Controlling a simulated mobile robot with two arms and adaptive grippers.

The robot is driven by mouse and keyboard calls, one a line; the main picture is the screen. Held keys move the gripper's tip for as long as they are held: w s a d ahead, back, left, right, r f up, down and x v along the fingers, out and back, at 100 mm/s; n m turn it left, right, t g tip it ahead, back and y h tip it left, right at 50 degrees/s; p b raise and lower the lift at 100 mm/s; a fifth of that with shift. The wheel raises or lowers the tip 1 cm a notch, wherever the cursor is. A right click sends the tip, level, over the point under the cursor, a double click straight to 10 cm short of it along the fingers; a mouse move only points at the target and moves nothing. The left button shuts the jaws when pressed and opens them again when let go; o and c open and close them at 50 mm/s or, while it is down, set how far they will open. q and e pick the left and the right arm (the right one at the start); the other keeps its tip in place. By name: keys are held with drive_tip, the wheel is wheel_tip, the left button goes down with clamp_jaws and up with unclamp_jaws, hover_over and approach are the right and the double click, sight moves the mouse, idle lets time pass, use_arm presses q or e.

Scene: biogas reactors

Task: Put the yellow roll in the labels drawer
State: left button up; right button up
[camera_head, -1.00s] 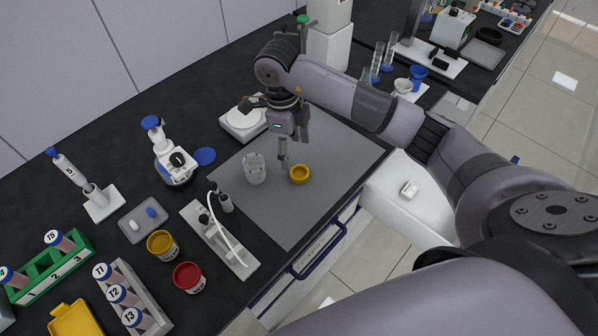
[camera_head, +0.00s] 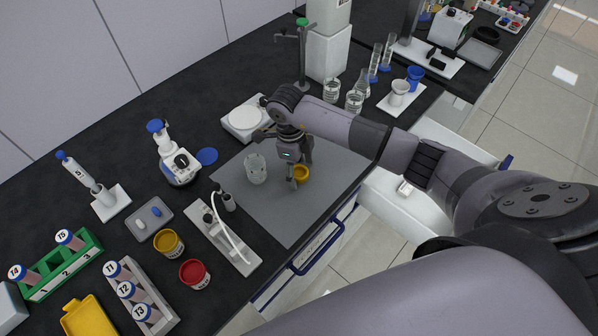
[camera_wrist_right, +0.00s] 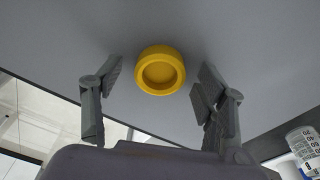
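The yellow roll (camera_head: 303,174) lies on the grey mat (camera_head: 285,218) on the counter, near the mat's middle. In the wrist view the yellow roll (camera_wrist_right: 160,72) shows as a ring with a round hollow. My right gripper (camera_head: 298,172) is low over the mat at the roll. In the wrist view its fingers (camera_wrist_right: 158,78) are open, one on each side of the roll, with gaps showing. A white drawer (camera_head: 425,205) stands pulled out beyond the counter, with a small white item inside. My arm hides part of it, and no label is readable. My left gripper is not in view.
A clear beaker (camera_head: 256,169) stands left of the roll. A white scale (camera_head: 245,121) is behind. A white stand with a tube (camera_head: 228,232) is at the mat's left edge. A closed drawer with a blue handle (camera_head: 318,249) is under the counter's front edge.

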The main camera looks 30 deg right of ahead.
drive_tip(key=c, duration=1.1)
drive_tip(key=shift+r, duration=0.1)
